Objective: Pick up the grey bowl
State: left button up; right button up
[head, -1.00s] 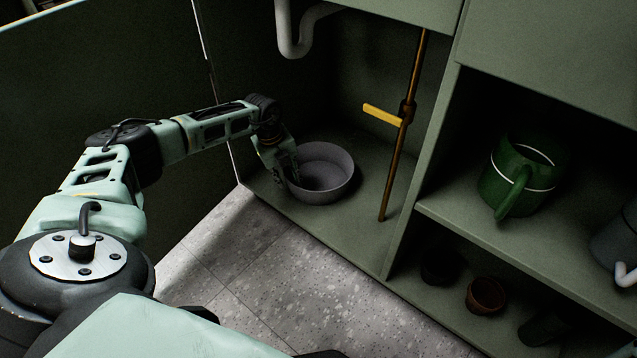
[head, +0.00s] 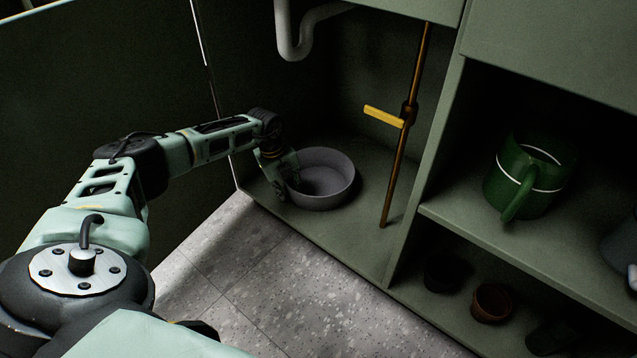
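The grey bowl (head: 335,196) stands upright on the floor of the open cabinet under the white drain pipe. My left gripper (head: 287,188) is at the bowl's left rim, pointing down. Its fingers are small and dark here, and I cannot tell whether they are open or shut, or whether they touch the rim. The bowl's inside looks empty, though its left part is shaded. My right gripper is not in view.
A brown vertical pipe with a yellow handle (head: 384,116) stands right of the bowl. A white drain pipe (head: 289,40) hangs above. A divider separates shelves holding a green mug (head: 522,180) and a small brown pot (head: 491,302). Tiled floor (head: 290,295) lies in front.

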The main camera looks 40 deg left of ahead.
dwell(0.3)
pick_arm(q)
jog(key=shift+c, duration=0.5)
grip_shut()
